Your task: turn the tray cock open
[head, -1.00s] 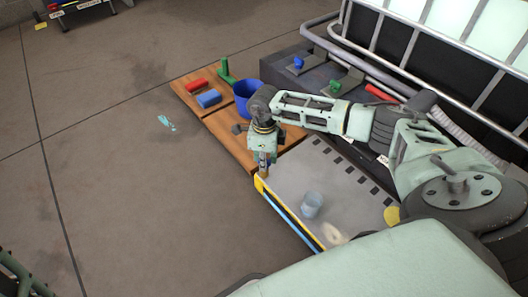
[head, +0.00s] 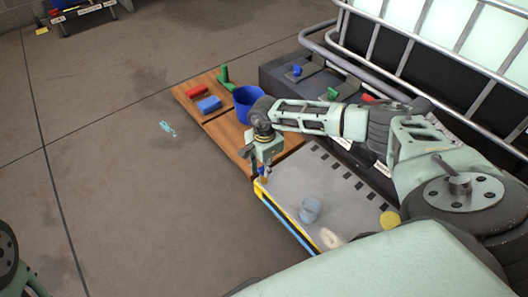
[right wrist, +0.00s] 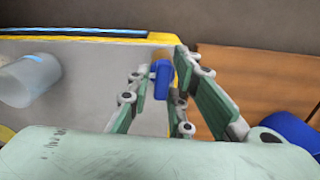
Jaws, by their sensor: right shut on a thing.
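The tray cock (right wrist: 162,76) has a blue handle and sits at the yellow-edged corner of the grey tray (head: 290,190). In the head view it is mostly hidden under my right gripper (head: 263,175), with a bit of blue and a brassy part showing. In the right wrist view, my right gripper (right wrist: 164,82) has its two green fingers on either side of the blue handle, and it is shut on it. I cannot tell the handle's exact angle. My left gripper is not in view.
A dark bench with valves and metal rails stands behind on the right. The left floor is mostly clear.

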